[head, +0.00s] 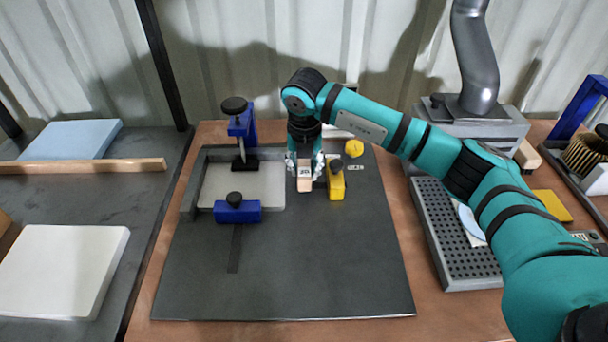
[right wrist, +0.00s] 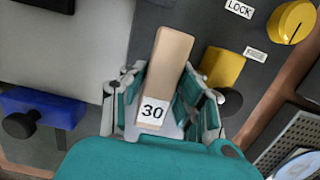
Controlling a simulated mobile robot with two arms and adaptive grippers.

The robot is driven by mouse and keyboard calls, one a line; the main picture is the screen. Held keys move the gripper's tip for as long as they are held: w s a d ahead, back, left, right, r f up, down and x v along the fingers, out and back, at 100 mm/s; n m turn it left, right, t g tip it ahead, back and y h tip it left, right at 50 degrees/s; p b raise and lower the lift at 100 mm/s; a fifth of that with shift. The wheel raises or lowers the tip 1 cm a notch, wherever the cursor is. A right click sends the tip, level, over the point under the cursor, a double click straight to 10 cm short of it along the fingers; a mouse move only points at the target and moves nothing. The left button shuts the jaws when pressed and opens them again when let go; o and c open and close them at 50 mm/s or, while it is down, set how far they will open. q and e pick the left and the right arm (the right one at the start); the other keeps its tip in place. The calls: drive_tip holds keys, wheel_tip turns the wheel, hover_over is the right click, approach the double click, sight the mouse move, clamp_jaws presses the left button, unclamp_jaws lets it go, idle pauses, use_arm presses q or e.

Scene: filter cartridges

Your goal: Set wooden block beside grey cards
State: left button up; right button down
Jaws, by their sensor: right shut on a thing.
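The wooden block (head: 304,185) is a small pale tan bar with a white label reading 30. It also shows in the right wrist view (right wrist: 172,62), lying lengthwise between the fingers. My right gripper (head: 305,170) is shut on it, over the dark board just right of the corner fixture. In the right wrist view the fingers (right wrist: 165,105) are on both sides of the block's labelled end. I cannot tell whether the block touches the board. No separate grey cards stand out clearly; a flat pale grey panel (head: 262,188) lies in the fixture, left of the block. My left gripper is out of view.
A yellow clamp (head: 337,184) stands close right of the block, with a yellow knob (head: 354,148) behind. Blue clamps (head: 238,211) are at the fixture. The dark board's front (head: 320,270) is clear. A perforated tray (head: 450,230) is at right.

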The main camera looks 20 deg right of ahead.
wheel_tip(320, 180, down, 3)
drive_tip(key=shift+r, duration=0.2)
drive_tip(key=shift+f, duration=0.35)
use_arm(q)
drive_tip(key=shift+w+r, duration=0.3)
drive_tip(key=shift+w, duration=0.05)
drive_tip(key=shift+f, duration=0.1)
use_arm(e)
drive_tip(key=c, duration=1.5)
unclamp_jaws()
drive_tip(key=shift+f, duration=0.15)
drive_tip(key=o, duration=0.5)
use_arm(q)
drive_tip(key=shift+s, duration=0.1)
